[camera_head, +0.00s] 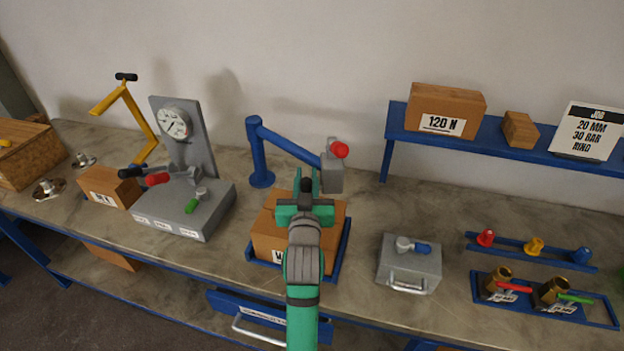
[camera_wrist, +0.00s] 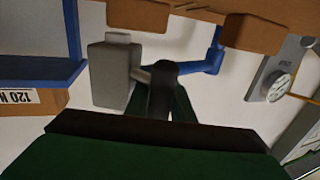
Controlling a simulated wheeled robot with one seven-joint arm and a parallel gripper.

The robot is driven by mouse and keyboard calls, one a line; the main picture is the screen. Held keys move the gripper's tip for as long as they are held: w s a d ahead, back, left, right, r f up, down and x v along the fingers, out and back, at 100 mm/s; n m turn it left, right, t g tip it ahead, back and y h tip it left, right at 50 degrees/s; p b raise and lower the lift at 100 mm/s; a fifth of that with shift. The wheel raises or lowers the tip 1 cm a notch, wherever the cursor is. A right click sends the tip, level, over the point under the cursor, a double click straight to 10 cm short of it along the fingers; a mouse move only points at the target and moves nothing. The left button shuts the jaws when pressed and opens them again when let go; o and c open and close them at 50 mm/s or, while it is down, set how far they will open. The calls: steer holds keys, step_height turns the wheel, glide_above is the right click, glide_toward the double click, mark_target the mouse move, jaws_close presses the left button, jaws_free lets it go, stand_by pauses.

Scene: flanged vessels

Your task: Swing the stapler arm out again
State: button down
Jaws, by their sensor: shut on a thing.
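The stapler has a blue post (camera_head: 258,155) and a blue swing arm (camera_head: 290,146). The arm ends in a grey head (camera_head: 332,178) with a red knob (camera_head: 340,150). The head stands over the right back part of a cardboard box (camera_head: 270,238). My gripper (camera_head: 306,188) is just left of the head, above the box. The wrist view shows the grey head (camera_wrist: 110,75) beside my dark fingers (camera_wrist: 163,88), with a short grey stub running between them. My fingers are shut on this stub; the grip itself is largely hidden.
The box sits in a blue tray (camera_head: 344,252). A grey gauge stand (camera_head: 185,215) with levers is on the left. A grey case (camera_head: 410,262) is on the right. A blue shelf (camera_head: 500,143) rises at the back right. Bench surface is clear between post and shelf.

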steer(key=shift+w+a+r, duration=0.1)
steer(key=shift+a, duration=0.2)
steer(key=c, duration=1.5)
jaws_free()
steer(key=shift+c, duration=0.2)
steer(key=shift+d, duration=0.35)
steer(key=s, duration=0.3)
steer(key=s+a, duration=0.1)
steer(key=s, duration=0.6)
steer(key=shift+s+a, duration=0.3)
steer(key=shift+s, duration=0.05)
